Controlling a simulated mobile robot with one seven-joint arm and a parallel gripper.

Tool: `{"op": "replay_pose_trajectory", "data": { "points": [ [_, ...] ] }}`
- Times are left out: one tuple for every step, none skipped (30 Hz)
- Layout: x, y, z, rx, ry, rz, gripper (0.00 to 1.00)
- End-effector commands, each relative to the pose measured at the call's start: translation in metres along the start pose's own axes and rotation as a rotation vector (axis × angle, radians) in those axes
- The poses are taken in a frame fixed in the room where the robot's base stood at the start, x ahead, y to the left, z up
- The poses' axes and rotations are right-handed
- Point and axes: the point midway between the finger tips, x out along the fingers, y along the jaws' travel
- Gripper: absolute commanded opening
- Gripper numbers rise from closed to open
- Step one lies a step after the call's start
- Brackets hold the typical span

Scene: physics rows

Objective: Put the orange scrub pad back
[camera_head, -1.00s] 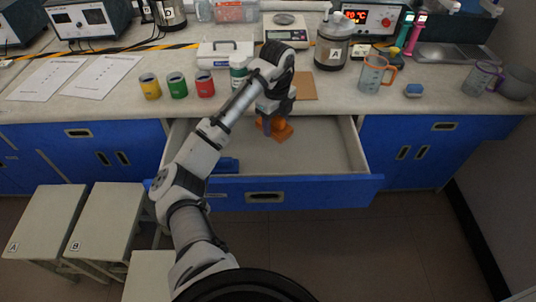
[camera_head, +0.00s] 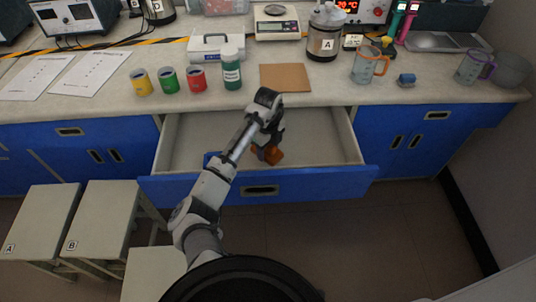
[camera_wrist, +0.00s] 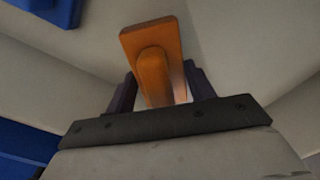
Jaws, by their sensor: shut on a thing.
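The orange scrub pad (camera_head: 275,156) shows as an orange block with a raised grip in the wrist view (camera_wrist: 153,50). My gripper (camera_head: 265,148) is shut on the pad's grip, with a dark finger on each side in the wrist view (camera_wrist: 162,88). Gripper and pad are at the open drawer (camera_head: 190,140), over its front part near the blue front panel. Whether the pad touches the drawer floor cannot be told. A blue item (camera_wrist: 50,10) lies in the drawer at the upper left of the wrist view; my arm mostly hides it in the head view.
The counter above holds yellow, green and red cups (camera_head: 168,80), a green bottle (camera_head: 231,68), a brown board (camera_head: 285,77), an orange-handled jug (camera_head: 368,65) and a blue sponge-like item (camera_head: 406,80). Stools (camera_head: 110,215) stand at lower left. Most of the drawer floor looks bare.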

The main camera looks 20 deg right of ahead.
Motion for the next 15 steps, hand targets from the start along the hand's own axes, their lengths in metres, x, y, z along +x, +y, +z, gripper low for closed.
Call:
{"op": "replay_pose_trajectory", "data": {
  "points": [
    [0.006,0.001,-0.001,0.0,0.002,0.002,0.32],
    [0.011,0.001,-0.001,0.0,0.002,0.003,0.32],
    [0.018,0.001,-0.001,-0.001,0.002,0.003,0.32],
    [0.023,0.001,-0.001,-0.001,0.002,0.004,0.32],
    [0.027,0.001,-0.001,-0.001,0.002,0.003,0.32],
    [0.032,0.001,0.0,-0.001,0.001,0.003,0.32],
    [0.035,0.001,0.0,-0.001,0.001,0.003,0.32],
    [0.037,0.001,0.0,-0.001,0.001,0.003,0.32],
    [0.039,0.001,0.0,-0.001,0.0,0.001,0.32],
    [0.039,0.001,0.0,0.0,0.0,0.001,0.32],
    [0.04,0.0,0.0,0.0,0.0,0.0,0.32],
    [0.04,0.0,0.0,0.0,0.0,0.0,0.32],
    [0.04,0.0,0.0,0.0,0.0,0.0,0.32],
    [0.039,0.0,0.0,0.0,0.0,0.0,0.32],
    [0.039,0.0,0.0,0.0,0.0,0.0,0.32]
  ]
}}
